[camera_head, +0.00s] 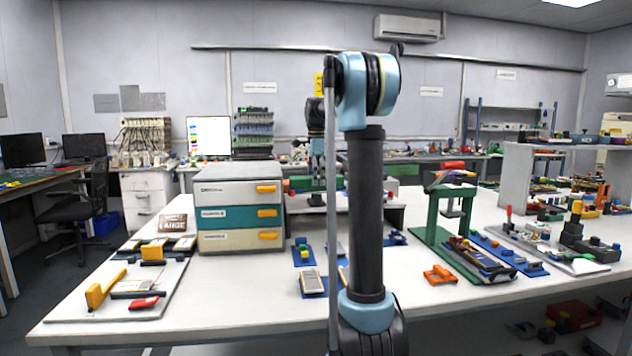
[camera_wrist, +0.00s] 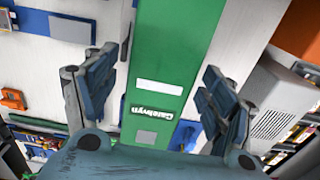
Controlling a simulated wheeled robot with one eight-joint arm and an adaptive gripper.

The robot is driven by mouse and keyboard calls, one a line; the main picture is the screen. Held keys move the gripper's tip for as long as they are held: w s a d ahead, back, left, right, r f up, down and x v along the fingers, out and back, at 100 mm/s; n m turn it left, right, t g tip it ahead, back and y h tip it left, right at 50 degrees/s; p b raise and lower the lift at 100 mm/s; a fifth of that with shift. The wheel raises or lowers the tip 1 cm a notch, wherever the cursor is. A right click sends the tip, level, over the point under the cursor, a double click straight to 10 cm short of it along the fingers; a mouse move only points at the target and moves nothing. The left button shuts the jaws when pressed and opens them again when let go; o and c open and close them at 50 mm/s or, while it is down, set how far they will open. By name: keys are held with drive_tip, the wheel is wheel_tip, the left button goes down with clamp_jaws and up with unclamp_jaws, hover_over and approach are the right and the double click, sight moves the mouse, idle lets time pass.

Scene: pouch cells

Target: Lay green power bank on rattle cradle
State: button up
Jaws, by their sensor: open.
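A long green slab with a white strip, a pale label and a grey square fills the middle of the wrist view (camera_wrist: 165,60); it looks like the green power bank, though I cannot be sure. My gripper (camera_wrist: 158,98) is open, with one finger on each side of the slab in the picture. I cannot tell whether the slab is between the fingers or below them. In the head view my gripper (camera_head: 317,180) is small and far, behind my arm, beside a green bar (camera_head: 299,184). I cannot tell which fixture is the rattle cradle.
A drawer cabinet (camera_head: 238,190) stands left of my gripper on the white table (camera_head: 240,300). A green stand (camera_head: 433,215) is at right, near an orange part (camera_head: 440,275). Several blue fixtures lie around.

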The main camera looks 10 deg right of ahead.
drive_tip(key=shift+r, duration=0.1)
wheel_tip(320, 180, up, 12)
idle(0.5)
drive_tip(key=shift+f, duration=0.2)
idle(0.3)
